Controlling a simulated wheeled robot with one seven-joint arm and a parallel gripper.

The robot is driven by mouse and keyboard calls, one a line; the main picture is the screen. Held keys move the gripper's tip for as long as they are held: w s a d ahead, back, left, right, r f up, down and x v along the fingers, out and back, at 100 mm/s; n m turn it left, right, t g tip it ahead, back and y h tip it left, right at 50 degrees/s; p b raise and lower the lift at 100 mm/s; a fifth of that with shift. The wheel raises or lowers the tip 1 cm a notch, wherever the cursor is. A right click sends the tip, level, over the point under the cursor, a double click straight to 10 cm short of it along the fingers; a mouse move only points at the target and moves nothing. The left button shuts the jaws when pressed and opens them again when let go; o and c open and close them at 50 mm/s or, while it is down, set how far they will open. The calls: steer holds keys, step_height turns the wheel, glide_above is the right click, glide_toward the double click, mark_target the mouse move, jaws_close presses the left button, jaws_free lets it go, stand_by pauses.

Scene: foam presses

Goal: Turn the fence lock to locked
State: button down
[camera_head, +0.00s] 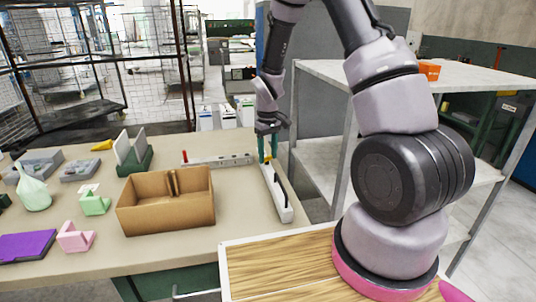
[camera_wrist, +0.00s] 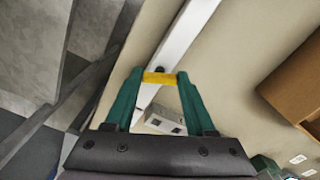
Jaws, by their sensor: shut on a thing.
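My gripper (camera_head: 268,155) reaches down over the back right of the table. In the wrist view its green fingers (camera_wrist: 160,79) are shut on a short yellow piece, which looks like the fence lock lever (camera_wrist: 159,78). The lever lies crosswise over a white rail, which looks like the fence (camera_wrist: 185,35). A small dark knob shows just beyond the lever. In the head view the white rail (camera_head: 272,195) runs along the table's right side, and the fingers hide most of the lever. I cannot tell whether the lock is on or off.
A grey-white bar (camera_head: 222,160) with a red lever (camera_head: 184,157) lies across the back. An open cardboard box (camera_head: 165,220) stands left of the rail. A grey shelf rack (camera_head: 345,75) stands close on the right. Several small items fill the table's left side.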

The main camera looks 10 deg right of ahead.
mark_target(267, 157)
steer(key=m, duration=0.5)
steer(key=shift+a, duration=0.1)
stand_by(0.5)
steer(key=shift+c, duration=1.2)
jaws_free()
step_height(267, 157, up, 11)
